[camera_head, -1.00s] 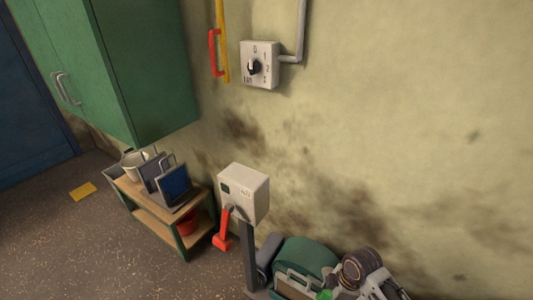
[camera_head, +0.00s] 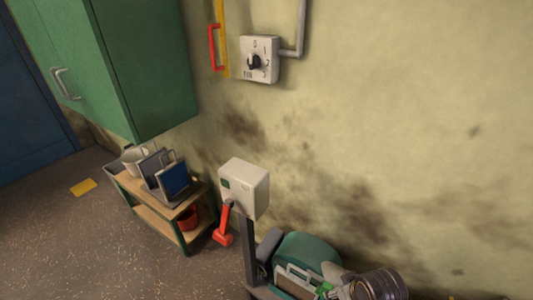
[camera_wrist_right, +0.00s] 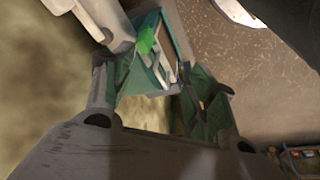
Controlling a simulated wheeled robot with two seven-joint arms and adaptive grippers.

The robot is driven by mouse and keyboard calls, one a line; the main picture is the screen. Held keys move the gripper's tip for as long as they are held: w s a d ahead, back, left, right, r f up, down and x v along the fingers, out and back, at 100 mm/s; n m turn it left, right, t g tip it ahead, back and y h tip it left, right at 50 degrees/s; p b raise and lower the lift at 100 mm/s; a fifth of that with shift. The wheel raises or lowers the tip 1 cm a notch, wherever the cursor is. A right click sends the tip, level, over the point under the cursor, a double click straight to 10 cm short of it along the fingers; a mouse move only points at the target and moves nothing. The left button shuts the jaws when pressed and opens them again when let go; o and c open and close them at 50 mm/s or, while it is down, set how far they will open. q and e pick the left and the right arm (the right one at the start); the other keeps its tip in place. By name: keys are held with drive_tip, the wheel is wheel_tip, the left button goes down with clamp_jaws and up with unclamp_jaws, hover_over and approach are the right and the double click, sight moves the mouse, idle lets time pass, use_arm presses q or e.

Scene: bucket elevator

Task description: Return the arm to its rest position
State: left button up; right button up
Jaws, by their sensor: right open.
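My right arm enters at the bottom right of the head view, with its dark ribbed wrist (camera_head: 378,285) low in the corner. Its gripper's fingertips cannot be made out there. In the right wrist view the right gripper (camera_wrist_right: 150,78) shows two fingers spread apart with nothing held between them. Beyond the fingers is a green housing with a pale handle and a bright green patch (camera_wrist_right: 147,40). My left gripper is not in view.
A grey post carries a pale box (camera_head: 244,187) with a red lever (camera_head: 224,226). A rotary switch box (camera_head: 259,59) hangs on the wall. A wooden shelf (camera_head: 150,202) holds a laptop (camera_head: 173,182). A green cabinet (camera_head: 125,65) hangs at left. Open floor lies at lower left.

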drive_tip(key=s+d+f+m+g+p, duration=0.15)
drive_tip(key=f+p, duration=0.35)
drive_tip(key=f, duration=0.7)
drive_tip(key=s+f+p, duration=0.3)
drive_tip(key=f+p, duration=0.2)
drive_tip(key=f, duration=0.6)
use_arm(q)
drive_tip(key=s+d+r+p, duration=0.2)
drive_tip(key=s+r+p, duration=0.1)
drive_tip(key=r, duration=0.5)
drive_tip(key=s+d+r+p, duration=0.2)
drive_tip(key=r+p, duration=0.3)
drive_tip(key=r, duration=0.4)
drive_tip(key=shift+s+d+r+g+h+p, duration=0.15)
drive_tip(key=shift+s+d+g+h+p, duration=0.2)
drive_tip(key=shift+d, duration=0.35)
use_arm(e)
drive_tip(key=s+d+f, duration=0.1)
drive_tip(key=s+f, duration=0.4)
drive_tip(key=s, duration=0.5)
drive_tip(key=s+d+f, duration=0.2)
drive_tip(key=s+f, duration=0.3)
drive_tip(key=s, duration=0.6)
drive_tip(key=shift+d+g+h, duration=0.25)
drive_tip(key=shift+g+h, duration=0.05)
drive_tip(key=shift+g, duration=0.15)
